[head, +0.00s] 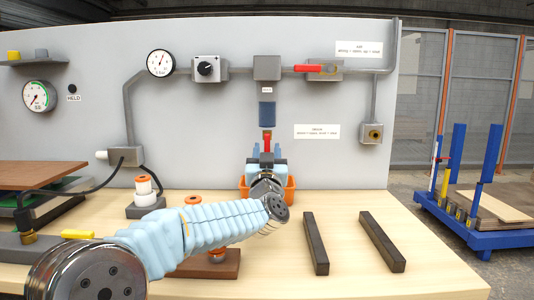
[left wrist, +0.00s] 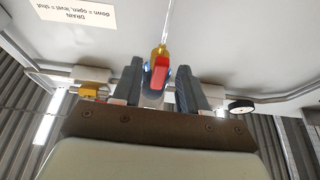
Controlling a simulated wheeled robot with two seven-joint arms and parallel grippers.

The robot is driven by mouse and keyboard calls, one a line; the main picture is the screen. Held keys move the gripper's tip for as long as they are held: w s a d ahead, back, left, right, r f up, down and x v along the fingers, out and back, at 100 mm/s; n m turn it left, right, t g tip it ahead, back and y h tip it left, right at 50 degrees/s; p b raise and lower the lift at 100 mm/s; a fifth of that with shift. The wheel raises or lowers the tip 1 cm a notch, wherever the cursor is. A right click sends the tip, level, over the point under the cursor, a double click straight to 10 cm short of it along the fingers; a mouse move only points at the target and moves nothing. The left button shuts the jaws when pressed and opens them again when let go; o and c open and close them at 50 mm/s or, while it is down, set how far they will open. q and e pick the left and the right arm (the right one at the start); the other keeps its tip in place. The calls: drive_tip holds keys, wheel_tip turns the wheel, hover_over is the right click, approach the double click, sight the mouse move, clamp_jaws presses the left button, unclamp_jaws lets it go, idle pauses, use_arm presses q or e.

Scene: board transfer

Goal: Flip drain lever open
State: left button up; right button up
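The red drain lever (head: 266,143) is below the dark blue filter bowl (head: 267,110) on the grey wall panel. In the left wrist view the red lever (left wrist: 160,74) is in front of a brass fitting (left wrist: 158,51). My left gripper (head: 266,153) is at the lever, its fingers apart on either side. In the left wrist view the left gripper (left wrist: 158,84) is open, with a narrow gap seen beside the lever. I cannot tell whether the lever is level or tilted down. My right gripper is not in view.
An orange bin (head: 289,187) stands behind my left wrist, under the filter. A drain sign (head: 317,131) is on the panel to the right. A second red handle (head: 314,68) is on the pipe above. Two dark bars (head: 316,243) lie on the bench at right.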

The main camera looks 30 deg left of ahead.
use_arm(q)
drive_tip(key=s+d+f+b, duration=0.1)
drive_tip(key=s+d, duration=0.3)
drive_tip(key=s, duration=0.3)
drive_tip(key=s+d+f+b, duration=0.1)
drive_tip(key=s+d, duration=0.3)
drive_tip(key=s, duration=0.3)
drive_tip(key=shift+s+d+b, duration=0.15)
drive_tip(key=shift+d+b, duration=0.15)
drive_tip(key=shift+b, duration=0.05)
